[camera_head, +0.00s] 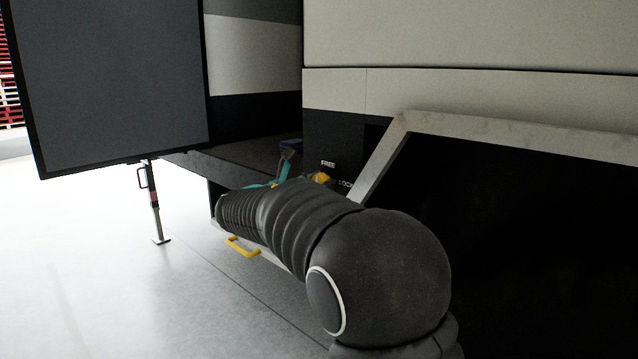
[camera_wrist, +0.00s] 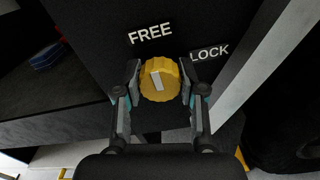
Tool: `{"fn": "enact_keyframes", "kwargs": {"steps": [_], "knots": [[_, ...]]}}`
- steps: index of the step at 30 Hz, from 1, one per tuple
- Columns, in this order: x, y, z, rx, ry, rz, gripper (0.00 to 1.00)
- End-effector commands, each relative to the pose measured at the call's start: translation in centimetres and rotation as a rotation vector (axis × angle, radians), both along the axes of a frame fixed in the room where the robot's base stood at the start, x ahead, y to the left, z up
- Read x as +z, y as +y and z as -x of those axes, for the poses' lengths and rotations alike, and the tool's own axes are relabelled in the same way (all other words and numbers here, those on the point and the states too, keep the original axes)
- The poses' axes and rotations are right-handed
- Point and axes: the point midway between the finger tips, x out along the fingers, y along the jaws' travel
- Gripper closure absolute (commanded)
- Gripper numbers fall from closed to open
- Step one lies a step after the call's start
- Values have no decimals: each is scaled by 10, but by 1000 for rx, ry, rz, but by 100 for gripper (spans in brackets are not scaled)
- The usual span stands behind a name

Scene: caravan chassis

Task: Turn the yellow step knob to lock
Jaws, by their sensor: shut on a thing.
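The yellow step knob (camera_wrist: 160,84) is a ridged round knob with a white bar on its face, in the middle of the wrist view. The bar runs nearly upright, its top leaning slightly left, toward the FREE label (camera_wrist: 150,34) rather than the LOCK label (camera_wrist: 210,52). My gripper (camera_wrist: 160,73) is shut on the knob, one finger at its left side and one at its right. In the head view a part of the yellow knob (camera_head: 322,178) shows below the FREE label; my arm hides most of my gripper there.
A pale diagonal frame bar (camera_wrist: 262,62) runs close to the right of the knob. At left is a dark step recess (camera_wrist: 35,90) with a blue and red item (camera_wrist: 48,55). A yellow handle (camera_head: 243,246) sits below my arm. Open floor (camera_head: 90,270) lies at left.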

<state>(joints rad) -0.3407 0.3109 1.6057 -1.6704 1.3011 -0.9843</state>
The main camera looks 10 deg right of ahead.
Motion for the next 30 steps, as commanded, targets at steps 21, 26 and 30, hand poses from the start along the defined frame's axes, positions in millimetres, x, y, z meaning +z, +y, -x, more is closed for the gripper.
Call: {"fn": "enact_keyframes", "kwargs": {"steps": [21,26,30], "knots": [[-4,0,0,2,-365,-263,95],[-4,0,0,2,-489,-353,95],[-3,0,0,2,-595,-431,95]]}}
